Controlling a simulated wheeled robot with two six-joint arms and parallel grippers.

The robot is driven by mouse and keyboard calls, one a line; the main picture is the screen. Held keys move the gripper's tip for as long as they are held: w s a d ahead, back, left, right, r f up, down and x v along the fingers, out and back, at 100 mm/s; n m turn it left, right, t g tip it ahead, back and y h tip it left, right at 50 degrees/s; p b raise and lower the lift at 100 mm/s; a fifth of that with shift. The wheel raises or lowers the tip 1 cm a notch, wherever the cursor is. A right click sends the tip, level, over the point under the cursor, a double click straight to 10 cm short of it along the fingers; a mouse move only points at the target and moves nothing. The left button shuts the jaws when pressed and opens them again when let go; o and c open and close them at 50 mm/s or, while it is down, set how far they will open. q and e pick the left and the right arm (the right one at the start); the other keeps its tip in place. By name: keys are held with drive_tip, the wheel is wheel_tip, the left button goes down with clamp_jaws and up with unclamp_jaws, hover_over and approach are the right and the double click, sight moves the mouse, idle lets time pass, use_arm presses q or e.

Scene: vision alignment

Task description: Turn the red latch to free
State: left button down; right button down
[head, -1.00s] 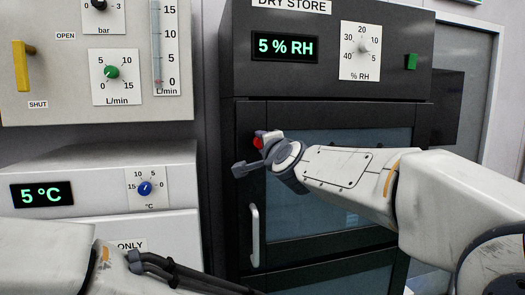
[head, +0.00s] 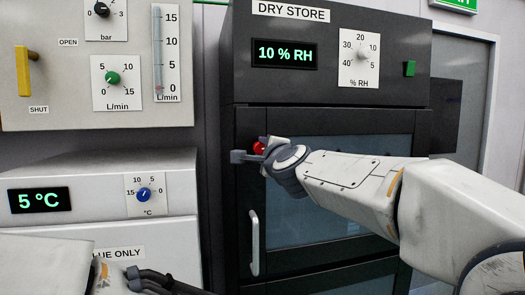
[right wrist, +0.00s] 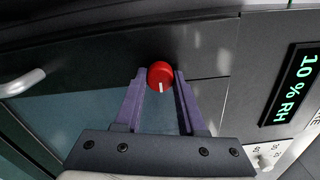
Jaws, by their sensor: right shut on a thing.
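The red latch (head: 259,148) is a small round knob at the upper left of the dry store's dark door (head: 300,120). In the right wrist view the latch (right wrist: 160,74) has a white mark pointing toward the bottom of the picture. My right gripper (head: 256,152) has its fingers on either side of the latch and is shut on it; its purple fingers show in the right wrist view (right wrist: 160,86). In the head view the gripper partly hides the latch.
The dry store display (head: 284,54) reads 10 % RH, beside a grey dial (head: 361,55) and a green button (head: 409,69). A door handle (head: 254,243) is below the latch. A white unit with a 5 °C display (head: 39,200) stands left.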

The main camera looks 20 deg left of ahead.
drive_tip(key=c, duration=0.5)
unclamp_jaws()
drive_tip(key=shift+s, duration=0.1)
drive_tip(key=b+v, duration=0.2)
drive_tip(key=v, duration=0.8)
drive_tip(key=shift+d, duration=0.2)
